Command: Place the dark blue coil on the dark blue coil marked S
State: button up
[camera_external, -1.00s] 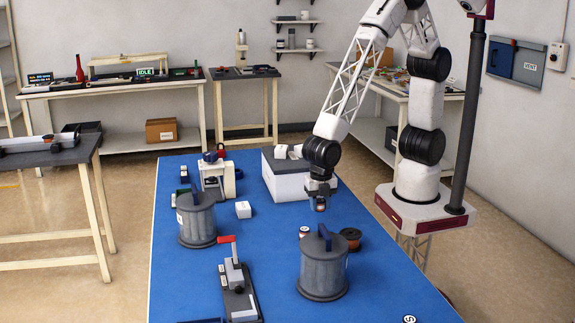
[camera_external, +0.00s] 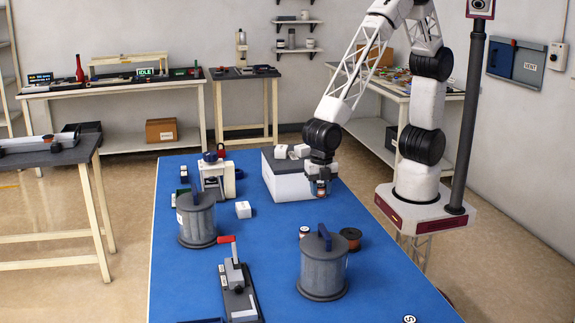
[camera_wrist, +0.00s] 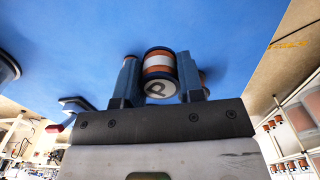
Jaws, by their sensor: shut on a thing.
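My gripper (camera_external: 320,187) is above the blue table, in front of the white box. In the wrist view its two blue fingers (camera_wrist: 160,82) are shut on a coil (camera_wrist: 158,62) with orange and white bands, dark rims and a P on its pale end. The held coil is small and partly hidden by the fingers in the external view. A disc marked S (camera_external: 409,319), white with a dark rim, sits at the table's near right edge and is cut off by the frame. Its body is out of view.
A grey lidded canister (camera_external: 322,270) with a blue handle stands in front of my gripper. Another canister (camera_external: 196,220) and a red-handled device (camera_external: 237,285) stand left.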

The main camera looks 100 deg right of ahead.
aim_at(321, 186)
notch_tip(321, 186, up, 3)
jog(key=shift+r, duration=0.1)
jog(key=shift+a+r, duration=0.25)
jog(key=s+a+n, duration=0.3)
jog(key=s+a, duration=0.1)
jog(key=a, duration=0.9)
jog(key=s+a+n, duration=0.3)
jog(key=s+a, duration=0.2)
jog(key=a, duration=0.8)
jog(key=s+a+n, duration=0.3)
jog(key=s+a, duration=0.1)
jog(key=a, duration=1)
notch_tip(321, 186, down, 5)
jog(key=shift+f, duration=0.1)
